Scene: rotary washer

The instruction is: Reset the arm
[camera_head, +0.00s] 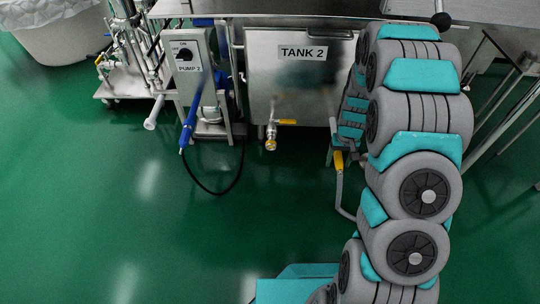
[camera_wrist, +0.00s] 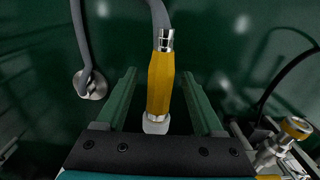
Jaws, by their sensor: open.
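My arm (camera_head: 415,190) runs up the right side of the head view, bent, with its far end by the front of tank 2. My gripper (camera_wrist: 159,75) shows in the wrist view as two green fingers spread apart. A yellow handle (camera_wrist: 160,82) with a metal collar and a pale tip lies between the fingers, with a gap on each side. A grey hose (camera_wrist: 161,16) joins its collar. In the head view the yellow handle (camera_head: 338,162) shows beside my arm; my fingers are not clear there.
Tank 2 (camera_head: 262,75) has a valve with a yellow lever (camera_head: 286,122) at its front. The pump unit (camera_head: 189,70) with a blue handle and black hose stands to its left. A steel table (camera_head: 480,12) is at the right. The green floor (camera_head: 130,210) is clear at left.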

